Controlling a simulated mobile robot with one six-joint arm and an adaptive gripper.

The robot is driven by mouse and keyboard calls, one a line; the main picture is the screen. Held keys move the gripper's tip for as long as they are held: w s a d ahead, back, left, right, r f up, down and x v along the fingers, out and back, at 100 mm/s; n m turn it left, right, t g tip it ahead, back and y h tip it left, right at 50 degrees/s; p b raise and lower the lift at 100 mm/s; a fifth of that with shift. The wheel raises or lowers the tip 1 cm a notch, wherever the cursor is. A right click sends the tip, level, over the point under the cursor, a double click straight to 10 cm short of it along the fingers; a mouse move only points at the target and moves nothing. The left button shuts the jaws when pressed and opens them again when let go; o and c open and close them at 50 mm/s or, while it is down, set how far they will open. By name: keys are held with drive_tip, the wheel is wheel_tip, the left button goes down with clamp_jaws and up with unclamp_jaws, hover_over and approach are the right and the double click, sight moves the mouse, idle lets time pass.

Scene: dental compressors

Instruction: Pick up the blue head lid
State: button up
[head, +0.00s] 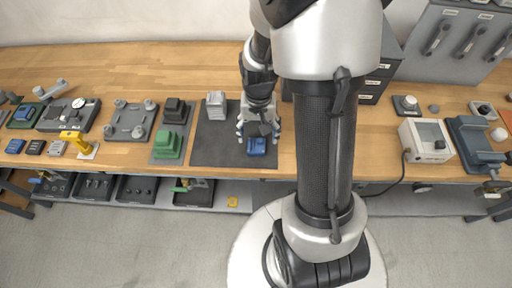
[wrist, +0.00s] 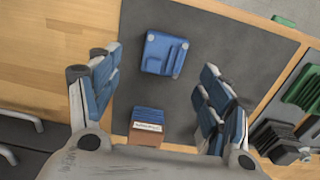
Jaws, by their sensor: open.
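The blue head lid (head: 257,146) lies on a dark mat (head: 205,146) near the front edge of the bench. In the wrist view, the lid (wrist: 160,53) is a squarish blue piece with a raised bar and pale round corner spots. My gripper (head: 259,131) is open and points down just behind the lid. In the wrist view, my gripper (wrist: 161,72) has its blue-padded fingers spread to either side, with the lid ahead of the fingertips and nothing between them held. A smaller blue and brown piece with a white label (wrist: 147,122) shows nearer the palm.
A grey block (head: 216,105) stands on the same mat to the left. Green (head: 168,145) and black (head: 174,111) parts lie on a mat further left. A grey plate with posts (head: 131,121) is beyond them. Bare wood lies right of the mat.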

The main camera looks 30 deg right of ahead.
sight(256, 147)
drive_tip(key=f, duration=0.1)
drive_tip(key=f+b, duration=0.1)
drive_tip(key=f, duration=0.1)
drive_tip(key=f+b, duration=0.1)
drive_tip(key=f, duration=0.1)
drive_tip(key=shift+s+a+f, duration=0.1)
drive_tip(key=shift+a+f, duration=0.1)
drive_tip(key=shift+a, duration=0.2)
drive_tip(key=shift+f+b, duration=0.3)
drive_tip(key=shift+f, duration=0.05)
drive_tip(key=shift+r, duration=0.1)
drive_tip(key=shift+c, duration=0.2)
drive_tip(key=c, duration=1.2)
